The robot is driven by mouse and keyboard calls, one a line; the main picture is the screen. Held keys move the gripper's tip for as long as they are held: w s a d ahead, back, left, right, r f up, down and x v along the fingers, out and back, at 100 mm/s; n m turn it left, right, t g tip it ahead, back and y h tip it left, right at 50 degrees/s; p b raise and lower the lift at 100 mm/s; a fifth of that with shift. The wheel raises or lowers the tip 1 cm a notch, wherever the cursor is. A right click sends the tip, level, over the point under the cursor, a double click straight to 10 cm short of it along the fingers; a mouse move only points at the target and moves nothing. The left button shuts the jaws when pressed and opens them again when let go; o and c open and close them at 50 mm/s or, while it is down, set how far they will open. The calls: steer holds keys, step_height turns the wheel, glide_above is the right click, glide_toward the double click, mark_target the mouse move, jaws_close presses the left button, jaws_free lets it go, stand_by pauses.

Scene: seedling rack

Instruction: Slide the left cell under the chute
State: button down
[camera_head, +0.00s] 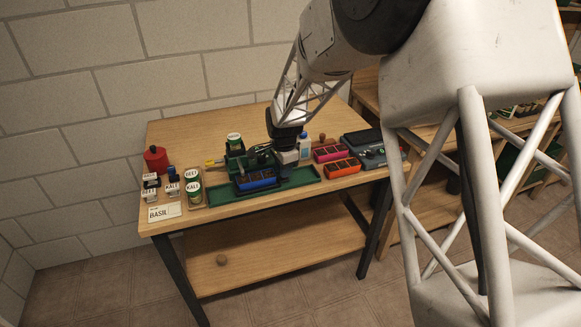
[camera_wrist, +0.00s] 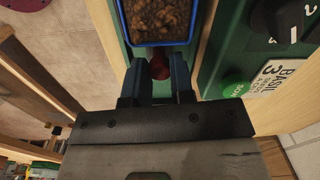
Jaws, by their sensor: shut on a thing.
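A blue cell tray (camera_head: 257,180) sits on a long green base (camera_head: 297,181) near the table's front. In the wrist view the blue tray (camera_wrist: 158,43) shows brown soil in it, just beyond my fingertips. My gripper (camera_wrist: 159,82) has its fingers on either side of a dark red knob (camera_wrist: 159,67) at the tray's near end and is shut on it. In the head view my gripper (camera_head: 288,158) is at the right end of the tray. A dark green device (camera_head: 237,154) stands behind the tray; its chute mouth cannot be made out, nor which cell is under it.
A green panel with a round green button (camera_wrist: 235,90) and a basil card (camera_wrist: 275,83) lies beside the tray. Seed tins (camera_head: 193,192) and a red pot (camera_head: 156,159) stand at left. Pink (camera_head: 328,152) and orange trays (camera_head: 342,168) are at right. The table's back is clear.

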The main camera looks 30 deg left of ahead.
steer(key=c, duration=1)
jaws_free()
steer(key=shift+o, duration=0.2)
steer(key=shift+r, duration=0.15)
steer(key=shift+s+d+r, duration=0.1)
steer(key=shift+d+r, duration=0.05)
steer(key=shift+r, duration=3.65)
